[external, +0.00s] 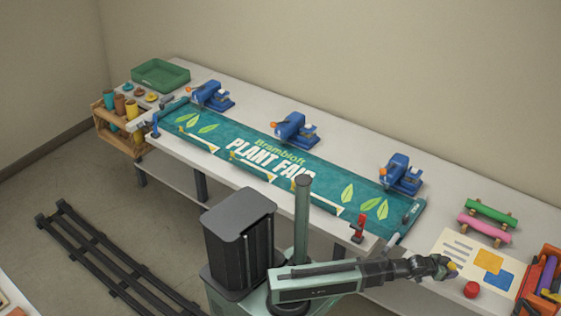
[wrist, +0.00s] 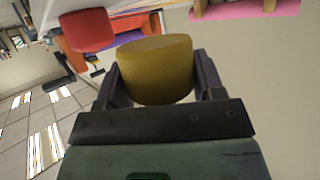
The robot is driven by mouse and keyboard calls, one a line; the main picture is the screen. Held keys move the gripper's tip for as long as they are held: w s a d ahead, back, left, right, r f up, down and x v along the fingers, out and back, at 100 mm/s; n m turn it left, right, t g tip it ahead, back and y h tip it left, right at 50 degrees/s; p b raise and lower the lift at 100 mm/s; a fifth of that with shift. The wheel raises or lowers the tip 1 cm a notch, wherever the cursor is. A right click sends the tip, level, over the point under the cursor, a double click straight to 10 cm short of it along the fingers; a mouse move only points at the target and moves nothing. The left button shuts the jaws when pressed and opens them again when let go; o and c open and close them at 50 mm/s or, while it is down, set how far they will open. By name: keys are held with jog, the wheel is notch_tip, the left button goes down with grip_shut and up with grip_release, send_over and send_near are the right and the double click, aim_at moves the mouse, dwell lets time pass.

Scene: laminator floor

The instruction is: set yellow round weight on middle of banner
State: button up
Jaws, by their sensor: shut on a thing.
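The yellow round weight (wrist: 155,70) is held between the two fingers of my gripper (wrist: 157,82) in the wrist view. In the external view the weight (external: 452,266) shows as a small yellow spot at the tip of my gripper (external: 445,268), at the right end of the table near a printed sheet. The green banner (external: 335,190) reads "Brambloft Plant Fair" and lies along the table, left of and apart from my gripper. Its middle lies around the large white lettering.
Several blue clamp-like machines (external: 296,130) stand along the banner's back edge. A red round weight (external: 471,289) sits on the printed sheet (external: 452,245). Pink and green rolls (external: 485,228) lie behind it. A red bin (external: 545,270) is at far right, a green tray (external: 160,75) at far left.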

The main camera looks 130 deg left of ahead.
jog(key=shift+f+b, duration=1.85)
jog(key=shift+f, duration=0.2)
jog(key=o, duration=1.2)
jog(key=shift+c, duration=0.2)
jog(key=shift+r, duration=0.15)
